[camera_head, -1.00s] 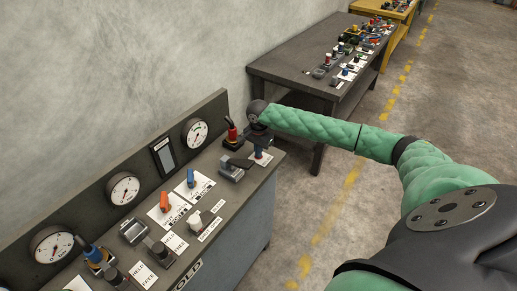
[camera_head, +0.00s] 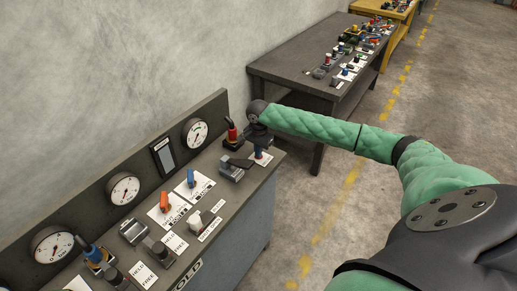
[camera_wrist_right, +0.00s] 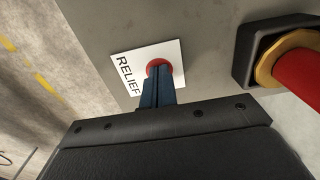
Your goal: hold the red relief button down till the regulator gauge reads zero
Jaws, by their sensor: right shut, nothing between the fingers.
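The red relief button (camera_wrist_right: 158,62) sits on a white label reading RELIEF (camera_wrist_right: 124,70) on the grey bench top. My right gripper (camera_wrist_right: 158,75) is shut and empty. Its blue fingertips are at the button and cover part of it; I cannot tell how far the button is pressed. In the head view my right gripper (camera_head: 261,152) points down at the bench's far right corner. The nearest dial gauge (camera_head: 195,134) stands on the back panel; its needle is too small to read, and I cannot tell whether it is the regulator gauge. My left gripper is out of view.
A red-handled valve (camera_head: 232,133) stands close beside my right gripper, and its red part (camera_wrist_right: 298,75) shows in the wrist view. Two more gauges (camera_head: 123,188) (camera_head: 52,244), orange and blue levers and other controls line the bench. A dark table (camera_head: 280,65) stands behind.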

